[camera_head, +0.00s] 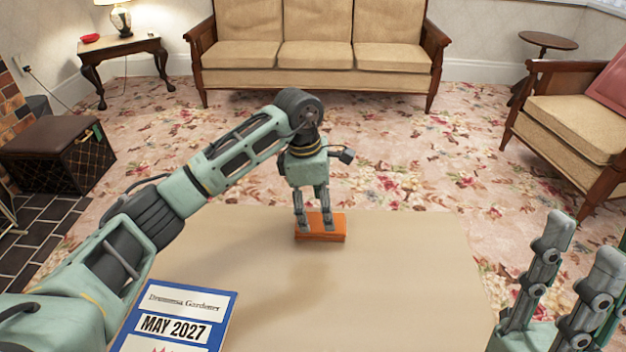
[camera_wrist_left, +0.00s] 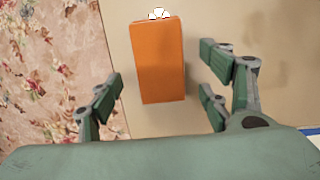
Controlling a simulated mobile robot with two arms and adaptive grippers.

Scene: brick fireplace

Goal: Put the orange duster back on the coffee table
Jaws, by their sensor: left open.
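The orange duster (camera_head: 322,236) lies on the tan coffee table (camera_head: 400,270), close to its far edge. My left gripper (camera_head: 316,225) reaches down over the duster, its fingertips in front of part of it in the head view. In the left wrist view, the duster (camera_wrist_left: 158,62) lies between and beyond the spread fingers, with gaps on both sides. The left gripper (camera_wrist_left: 160,95) is open. My right gripper (camera_head: 570,270) is at the right edge of the head view, its fingers spread apart and empty.
A magazine (camera_head: 185,310) marked "MAY 2027" lies on the table's near left. The rest of the tabletop is clear. A sofa (camera_head: 318,55) stands beyond, an armchair (camera_head: 575,120) at right, and a dark box (camera_head: 60,155) at left.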

